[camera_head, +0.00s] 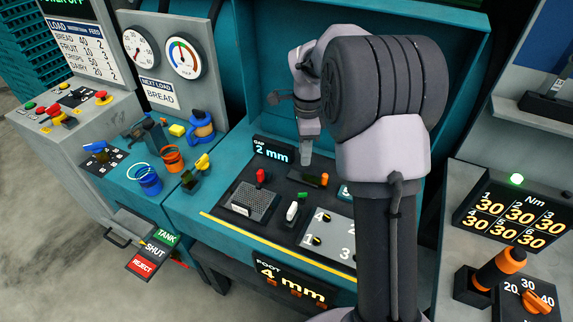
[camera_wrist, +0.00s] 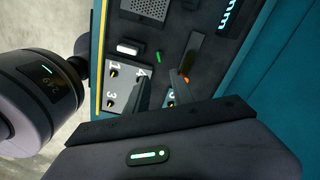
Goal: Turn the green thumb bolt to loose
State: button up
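The green thumb bolt (camera_head: 302,196) is a small green bar on the dark panel, just behind a white lever (camera_head: 292,211). In the wrist view the green bolt (camera_wrist: 158,57) lies past my fingertips, clear of both. My gripper (camera_head: 306,158) hangs above the panel, behind the bolt in the head view. In the wrist view my gripper (camera_wrist: 160,76) has two grey fingers apart with nothing between them. The gripper is not touching the bolt.
A numbered grey plate (camera_head: 328,236) with small bolts lies in front. An orange-ended slot piece (camera_head: 324,179), a red lever (camera_head: 260,176) and a ribbed block (camera_head: 250,201) are close by. A "2 mm" gap display (camera_head: 273,152) stands at the back. A torque readout (camera_head: 513,217) is right.

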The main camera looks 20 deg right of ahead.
aim_at(303, 195)
jog(key=f+b, duration=0.1)
jog(key=f, duration=0.4)
jog(key=f+b, duration=0.2)
jog(key=f, duration=0.3)
jog(key=f+b, duration=0.1)
jog(key=f, duration=0.5)
jog(key=shift+s+f+b, duration=0.1)
jog(key=shift+s+b, duration=0.15)
jog(key=shift+b, duration=0.15)
grip_shut()
